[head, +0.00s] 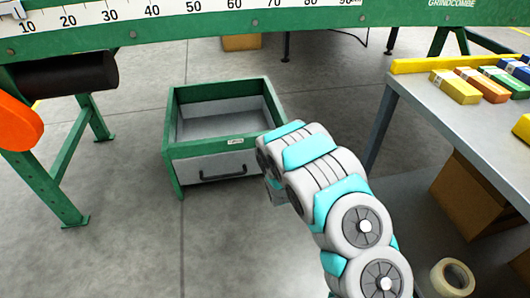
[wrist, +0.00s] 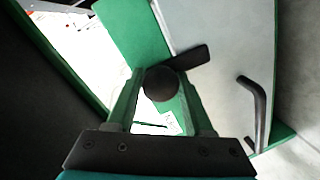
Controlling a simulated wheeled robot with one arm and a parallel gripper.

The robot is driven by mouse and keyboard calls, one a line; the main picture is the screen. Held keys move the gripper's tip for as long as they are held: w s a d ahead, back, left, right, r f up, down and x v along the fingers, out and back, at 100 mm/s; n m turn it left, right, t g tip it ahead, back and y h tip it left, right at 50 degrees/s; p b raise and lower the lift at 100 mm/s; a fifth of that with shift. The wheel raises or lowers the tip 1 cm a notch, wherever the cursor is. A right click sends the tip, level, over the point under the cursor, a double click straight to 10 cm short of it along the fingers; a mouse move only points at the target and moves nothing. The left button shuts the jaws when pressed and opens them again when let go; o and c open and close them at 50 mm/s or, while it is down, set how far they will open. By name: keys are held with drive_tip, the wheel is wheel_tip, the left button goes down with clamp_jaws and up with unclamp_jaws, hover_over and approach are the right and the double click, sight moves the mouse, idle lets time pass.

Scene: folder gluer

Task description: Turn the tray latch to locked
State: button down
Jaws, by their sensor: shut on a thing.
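The tray (head: 172,152) is a green-framed open box with a grey front and a dark handle (head: 222,175), low on the floor in the head view. In the wrist view the latch (wrist: 186,60) is a dark flat bar with a round black knob, set against the tray's green frame beside the grey front. The bar slants up to the right from the knob. My gripper (wrist: 159,82) is shut on the latch, one finger on each side of the knob. In the head view my arm hides the latch and my fingers.
A green machine beam with a ruler scale (head: 200,20) crosses above the tray. A grey table (head: 440,115) with coloured cartons stands at right, with a tape roll (head: 452,278) below. In the wrist view the tray handle (wrist: 257,105) is right of my fingers.

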drive_tip(key=shift+a+n+b, duration=0.1)
drive_tip(key=shift+n+b, duration=0.2)
drive_tip(key=shift+n, duration=0.1)
drive_tip(key=shift+c, duration=1.5)
unclamp_jaws()
drive_tip(key=shift+s, duration=0.1)
drive_tip(key=v, duration=0.7)
drive_tip(key=shift+s+p, duration=0.3)
